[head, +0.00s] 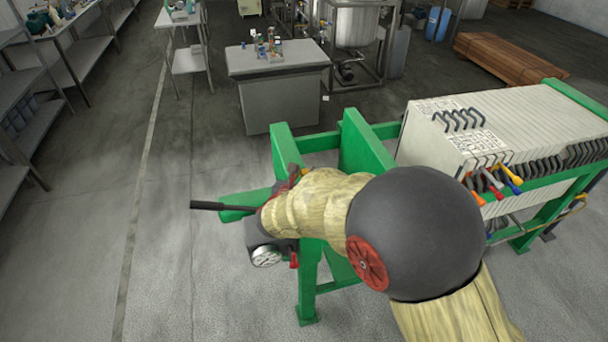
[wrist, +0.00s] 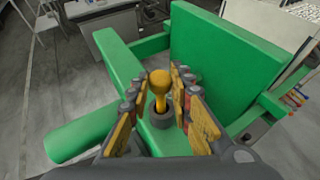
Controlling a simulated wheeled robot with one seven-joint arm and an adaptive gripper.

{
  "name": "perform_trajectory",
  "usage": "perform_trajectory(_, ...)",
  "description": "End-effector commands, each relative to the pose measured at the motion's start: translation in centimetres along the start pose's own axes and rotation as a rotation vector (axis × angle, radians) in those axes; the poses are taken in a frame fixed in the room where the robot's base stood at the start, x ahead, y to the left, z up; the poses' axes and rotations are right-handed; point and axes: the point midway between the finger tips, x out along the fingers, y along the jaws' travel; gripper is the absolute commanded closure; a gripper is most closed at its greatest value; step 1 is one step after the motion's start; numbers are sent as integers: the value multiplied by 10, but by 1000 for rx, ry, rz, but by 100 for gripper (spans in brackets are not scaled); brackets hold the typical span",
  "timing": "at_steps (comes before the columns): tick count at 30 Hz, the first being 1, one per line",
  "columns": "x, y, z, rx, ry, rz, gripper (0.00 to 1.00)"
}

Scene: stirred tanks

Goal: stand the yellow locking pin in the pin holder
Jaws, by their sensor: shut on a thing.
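The yellow locking pin (wrist: 160,78), with a round knob on top, stands between the fingers of my gripper (wrist: 157,92) in the wrist view. My gripper is shut on it. Below the knob, its shaft meets a dark round collar, the pin holder (wrist: 161,121), on the green frame. The pin looks roughly upright and lined up with the collar. I cannot tell how deep its lower end sits.
The green press frame (head: 365,150) surrounds the work spot, with an upright green plate (wrist: 220,65) just beyond. A black lever (head: 207,205) and a gauge (head: 266,256) are at its left. White filter plates (head: 440,140) fill the right. Open floor lies left.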

Motion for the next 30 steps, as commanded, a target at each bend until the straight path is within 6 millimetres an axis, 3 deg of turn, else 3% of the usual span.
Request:
perform_trajectory(10, 0, 0, -1, 0, 0, 0, 100)
perform_trajectory(11, 0, 0, -1, 0, 0, 0, 78)
perform_trajectory(12, 0, 0, -1, 0, 0, 0, 76)
perform_trajectory(21, 0, 0, -1, 0, 0, 0, 59)
perform_trajectory(30, 0, 0, -1, 0, 0, 0, 58)
